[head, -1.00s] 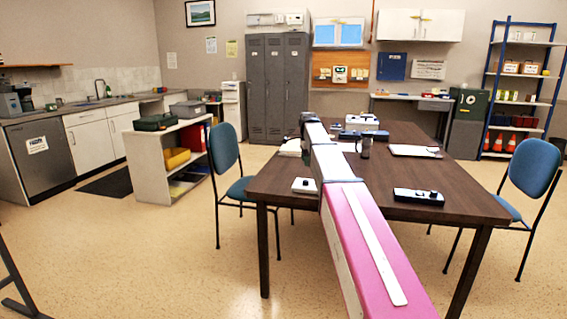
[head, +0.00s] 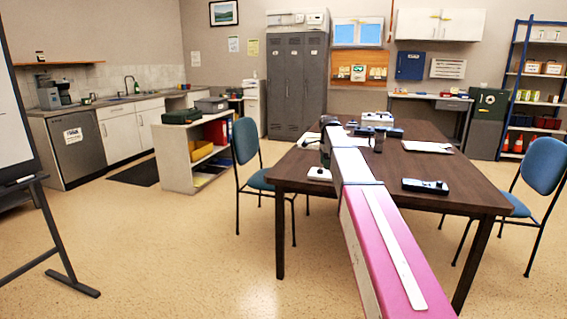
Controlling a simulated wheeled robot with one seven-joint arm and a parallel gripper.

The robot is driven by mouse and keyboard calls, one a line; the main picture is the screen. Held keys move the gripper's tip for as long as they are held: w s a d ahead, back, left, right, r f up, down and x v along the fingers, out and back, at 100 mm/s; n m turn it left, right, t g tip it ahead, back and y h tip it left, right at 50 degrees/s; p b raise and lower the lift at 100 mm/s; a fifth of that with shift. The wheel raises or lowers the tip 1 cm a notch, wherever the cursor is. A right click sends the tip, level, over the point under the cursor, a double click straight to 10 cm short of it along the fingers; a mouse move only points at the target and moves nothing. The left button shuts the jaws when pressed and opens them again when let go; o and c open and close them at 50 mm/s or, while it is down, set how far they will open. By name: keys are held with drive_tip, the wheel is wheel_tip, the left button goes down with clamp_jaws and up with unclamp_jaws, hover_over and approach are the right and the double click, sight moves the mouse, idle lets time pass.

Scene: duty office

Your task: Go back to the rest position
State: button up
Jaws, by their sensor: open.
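My arm reaches forward from the bottom of the head view over the dark brown table (head: 300,180). My gripper (head: 326,146) is at its far end, a small dark shape above the table's left part. It is open, and I see nothing held in it. Its fingers are too small and too much covered by my arm to make out clearly.
On the table are a white device (head: 320,174), a black device (head: 425,186), a dark mug (head: 377,141) and a clipboard (head: 428,146). Blue chairs stand at left (head: 246,150) and right (head: 543,165). A board stand (head: 55,235) is at far left; the floor between is clear.

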drive_tip(key=s+f+n, duration=0.8)
drive_tip(key=s+f, duration=0.7)
drive_tip(key=s, duration=0.3)
drive_tip(key=s+f+n, duration=0.9)
drive_tip(key=s+f, duration=0.7)
drive_tip(key=s, duration=0.2)
drive_tip(key=shift+s+f, duration=0.15)
drive_tip(key=shift+s, duration=0.05)
